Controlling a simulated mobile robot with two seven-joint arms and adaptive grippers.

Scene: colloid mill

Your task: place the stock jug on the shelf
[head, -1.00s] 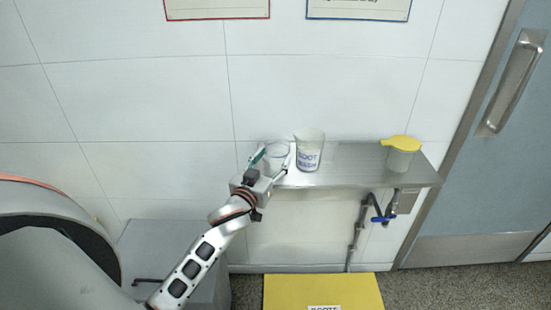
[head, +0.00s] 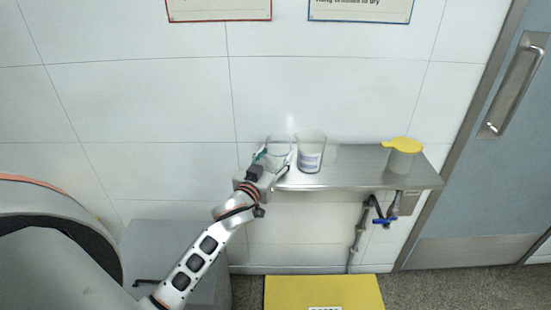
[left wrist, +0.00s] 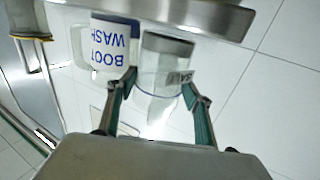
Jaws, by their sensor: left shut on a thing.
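The stock jug (head: 279,149) is a clear, pale container at the left end of the steel shelf (head: 355,165). My left gripper (head: 274,160) is shut on it, with one finger on each side. In the left wrist view the jug (left wrist: 166,52) shows upside down, with its base close to the shelf edge (left wrist: 190,10). Its label is partly hidden by a finger. I cannot tell whether the base touches the shelf. My right gripper is not in view.
A white boot wash jug (head: 311,155) stands on the shelf close to the right of the held jug. A yellow-lidded jug (head: 402,158) stands at the right end. The shelf between them is clear. A pipe with a blue valve handle (head: 384,220) hangs below.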

